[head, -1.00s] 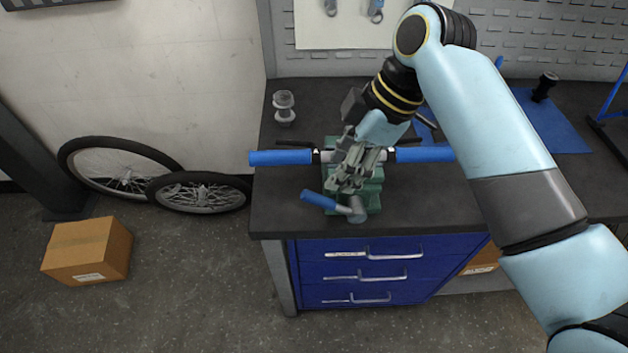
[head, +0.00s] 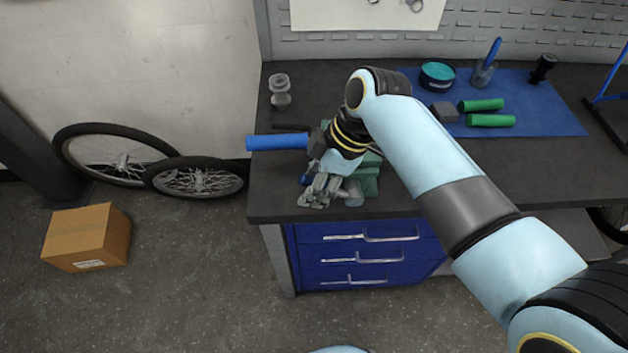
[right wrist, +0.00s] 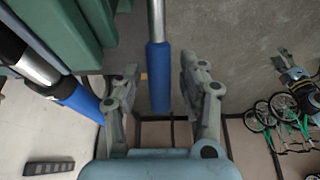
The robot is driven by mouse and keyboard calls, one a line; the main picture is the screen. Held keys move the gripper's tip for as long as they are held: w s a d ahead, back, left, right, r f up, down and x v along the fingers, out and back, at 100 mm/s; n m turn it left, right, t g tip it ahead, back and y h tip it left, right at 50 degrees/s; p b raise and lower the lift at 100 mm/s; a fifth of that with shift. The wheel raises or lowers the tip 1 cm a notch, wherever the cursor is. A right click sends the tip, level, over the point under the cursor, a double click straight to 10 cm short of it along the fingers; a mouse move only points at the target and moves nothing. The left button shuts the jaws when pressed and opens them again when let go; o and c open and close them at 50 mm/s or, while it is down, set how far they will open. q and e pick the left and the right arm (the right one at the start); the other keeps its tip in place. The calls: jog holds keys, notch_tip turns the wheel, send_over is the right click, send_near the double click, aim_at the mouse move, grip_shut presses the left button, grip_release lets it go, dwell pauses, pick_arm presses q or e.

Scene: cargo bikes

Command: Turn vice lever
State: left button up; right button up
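The green vice (head: 370,178) stands at the bench's front edge, partly hidden by my right arm. Its lever has a grey metal hub (head: 353,192). My right gripper (head: 318,190) covers most of the lever's blue grip (head: 305,180). In the right wrist view, the lever's metal rod and blue grip (right wrist: 160,78) lie between the two fingers of my right gripper (right wrist: 159,68). The fingers are open, with a gap showing on each side of the grip. Part of the green vice (right wrist: 60,28) shows at upper left. My left gripper is not in view.
A blue-gripped handlebar (head: 275,142) sticks out left of the vice; its grip (right wrist: 72,97) is close to the left finger. A metal object (head: 280,92) stands behind it. A blue mat (head: 545,110) with green grips (head: 490,120) lies at right. Blue drawers (head: 360,255) are below.

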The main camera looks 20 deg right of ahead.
grip_shut()
